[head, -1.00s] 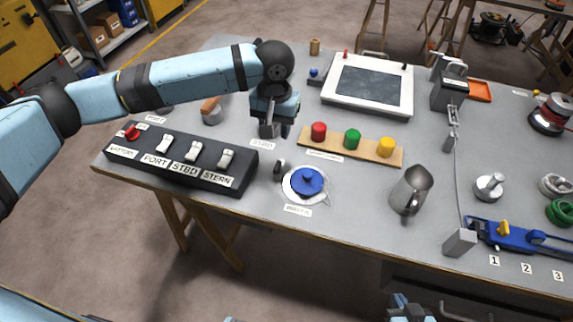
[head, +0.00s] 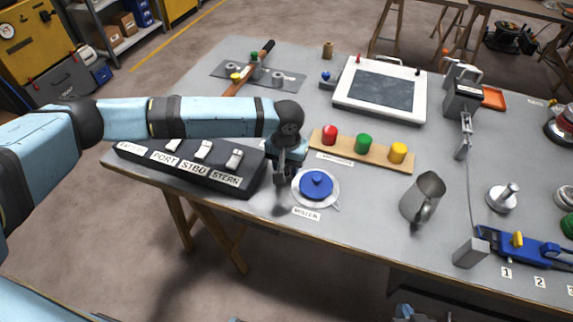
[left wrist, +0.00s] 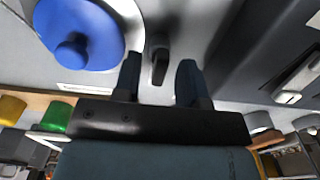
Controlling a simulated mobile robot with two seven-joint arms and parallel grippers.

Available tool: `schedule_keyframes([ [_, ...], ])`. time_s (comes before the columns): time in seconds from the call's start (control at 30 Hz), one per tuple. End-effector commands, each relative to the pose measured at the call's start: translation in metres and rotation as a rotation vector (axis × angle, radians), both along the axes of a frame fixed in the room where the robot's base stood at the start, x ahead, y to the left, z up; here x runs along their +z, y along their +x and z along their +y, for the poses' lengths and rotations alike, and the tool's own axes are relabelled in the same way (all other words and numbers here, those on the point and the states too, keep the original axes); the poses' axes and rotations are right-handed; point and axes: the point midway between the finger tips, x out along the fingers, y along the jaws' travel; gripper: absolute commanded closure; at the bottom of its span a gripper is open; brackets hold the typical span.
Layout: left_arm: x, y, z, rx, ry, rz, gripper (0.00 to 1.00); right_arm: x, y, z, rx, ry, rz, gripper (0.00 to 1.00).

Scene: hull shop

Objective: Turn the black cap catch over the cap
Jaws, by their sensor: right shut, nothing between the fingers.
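The blue cap (head: 316,184) with its round knob sits on a pale round filler plate (head: 333,196) near the table's front edge. It also shows at the top left of the left wrist view (left wrist: 80,38). The black cap catch (left wrist: 159,58) stands beside the cap, apart from it, in the left wrist view; my gripper hides it in the head view. My left gripper (head: 283,182) is open, pointing down, with a finger on either side of the catch and gaps between. My right gripper (head: 405,311) is partly in view at the bottom edge, shut and empty.
A black switch box (head: 205,178) stands close on the left of my left gripper. A wooden strip (head: 382,158) with red, green and yellow buttons lies behind the cap. A metal jug (head: 422,196) stands to the right. The table between cap and jug is clear.

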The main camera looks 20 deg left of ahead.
Motion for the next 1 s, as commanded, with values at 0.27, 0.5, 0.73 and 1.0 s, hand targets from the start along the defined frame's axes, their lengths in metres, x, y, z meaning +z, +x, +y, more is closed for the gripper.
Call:
schedule_keyframes([
  [0.27,0.000,0.000,0.000,0.000,0.000,0.000,0.98,0.000,0.000,0.001,0.004,0.000,-0.002,1.00],
  [0.5,0.001,0.000,0.000,-0.004,0.000,0.001,1.00,0.002,0.000,0.001,0.005,-0.001,-0.004,1.00],
  [0.73,0.004,0.000,0.000,-0.065,0.000,0.003,1.00,0.017,0.000,0.001,0.007,-0.006,-0.017,1.00],
  [1.0,0.007,-0.001,0.000,-0.258,-0.001,0.005,1.00,0.044,-0.002,-0.002,0.019,-0.028,-0.040,1.00],
])
